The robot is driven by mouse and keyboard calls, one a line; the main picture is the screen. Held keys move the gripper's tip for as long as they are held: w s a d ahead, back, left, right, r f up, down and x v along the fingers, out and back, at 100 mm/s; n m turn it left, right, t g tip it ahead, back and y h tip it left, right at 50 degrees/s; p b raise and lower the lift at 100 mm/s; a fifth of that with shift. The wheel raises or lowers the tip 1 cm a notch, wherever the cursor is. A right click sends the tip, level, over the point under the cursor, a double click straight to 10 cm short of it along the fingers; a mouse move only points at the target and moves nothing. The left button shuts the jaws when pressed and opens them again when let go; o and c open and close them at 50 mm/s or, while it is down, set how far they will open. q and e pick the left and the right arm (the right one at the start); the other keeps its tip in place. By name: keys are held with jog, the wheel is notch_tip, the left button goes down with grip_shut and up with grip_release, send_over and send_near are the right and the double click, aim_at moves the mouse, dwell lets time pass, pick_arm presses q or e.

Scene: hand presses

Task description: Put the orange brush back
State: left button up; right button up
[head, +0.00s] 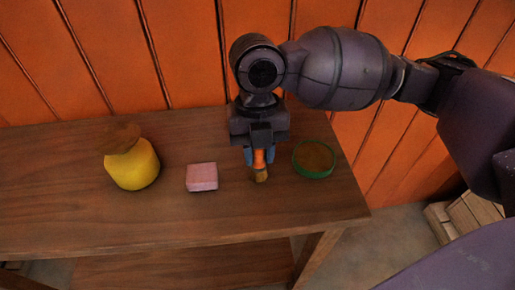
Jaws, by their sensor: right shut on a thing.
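The orange brush (259,159) is between the fingers of my right gripper (260,156), which is shut on it. The brush points down, with its tan end (262,176) lowest, close over the wooden table (200,225). I cannot tell whether that end touches the table. The upper part of the brush is hidden by the gripper. My left gripper is not in view.
A round green-rimmed dish (314,174) with a brown inside is just right of my right gripper. A pink block (202,177) lies to its left. A yellow jar (134,168) with a brown top stands further left. An orange plank wall (180,55) rises behind the table.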

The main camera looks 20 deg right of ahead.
jog(key=o, duration=0.9)
jog(key=r+p, duration=0.1)
jog(key=r, duration=0.3)
jog(key=w+r+p, duration=0.1)
jog(key=r, duration=0.3)
jog(key=r+p, duration=0.1)
jog(key=r, duration=0.3)
jog(key=shift+w+d, duration=0.25)
jog(key=shift+w, duration=0.15)
